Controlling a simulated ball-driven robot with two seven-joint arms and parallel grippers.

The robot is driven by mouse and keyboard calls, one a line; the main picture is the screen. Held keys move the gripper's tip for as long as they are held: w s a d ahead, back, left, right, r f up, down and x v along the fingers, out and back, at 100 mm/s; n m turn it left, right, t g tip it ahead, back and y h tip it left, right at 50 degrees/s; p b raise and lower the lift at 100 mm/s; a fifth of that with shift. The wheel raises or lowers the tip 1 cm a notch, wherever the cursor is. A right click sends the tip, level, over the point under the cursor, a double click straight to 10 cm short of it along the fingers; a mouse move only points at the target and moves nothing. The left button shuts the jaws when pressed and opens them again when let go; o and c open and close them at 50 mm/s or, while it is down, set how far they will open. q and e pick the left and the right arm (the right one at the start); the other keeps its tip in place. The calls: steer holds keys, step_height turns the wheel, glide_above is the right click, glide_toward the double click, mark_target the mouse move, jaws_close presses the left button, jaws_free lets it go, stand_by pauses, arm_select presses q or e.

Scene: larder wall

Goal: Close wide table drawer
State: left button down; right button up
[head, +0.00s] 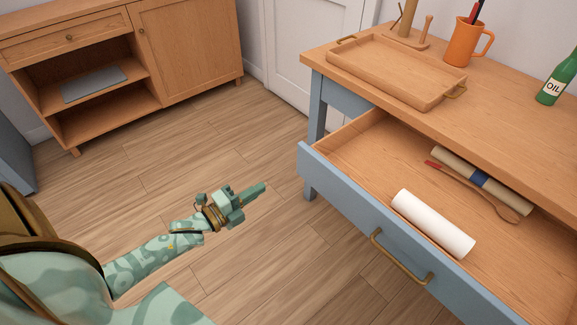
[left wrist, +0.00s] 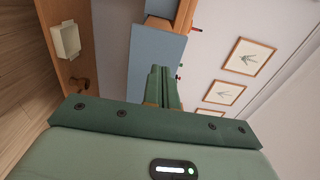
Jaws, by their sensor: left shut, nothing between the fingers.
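The wide table drawer (head: 345,190) has a blue front and a brass bar handle (head: 400,258), and it stands pulled well out of the table (head: 500,98). Inside lie a white roll (head: 432,222), a rolled mat with a blue band (head: 480,180) and a wooden spoon with a red end (head: 475,192). My left gripper (head: 256,189) is shut and empty, left of the drawer front and apart from it in the head view. Its shut fingers show in the left wrist view (left wrist: 161,88), pointing toward a blue panel. My right gripper is not in view.
On the table stand a wooden tray (head: 375,75), an orange mug (head: 463,45) with pens and a green oil bottle (head: 553,82). A wooden cabinet (head: 190,45) stands at the back left. The wooden floor (head: 230,145) between is clear.

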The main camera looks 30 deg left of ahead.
mark_target(301, 162)
arm_select(q)
steer(key=b+x, duration=0.2)
steer(key=x, duration=0.9)
steer(key=shift+w+f+b, duration=0.15)
steer(key=shift+f+b, duration=0.05)
steer(key=shift+b, duration=0.15)
steer(key=shift+w+d+r, duration=0.1)
steer(key=shift+w+d, duration=0.1)
steer(key=shift+w, duration=0.35)
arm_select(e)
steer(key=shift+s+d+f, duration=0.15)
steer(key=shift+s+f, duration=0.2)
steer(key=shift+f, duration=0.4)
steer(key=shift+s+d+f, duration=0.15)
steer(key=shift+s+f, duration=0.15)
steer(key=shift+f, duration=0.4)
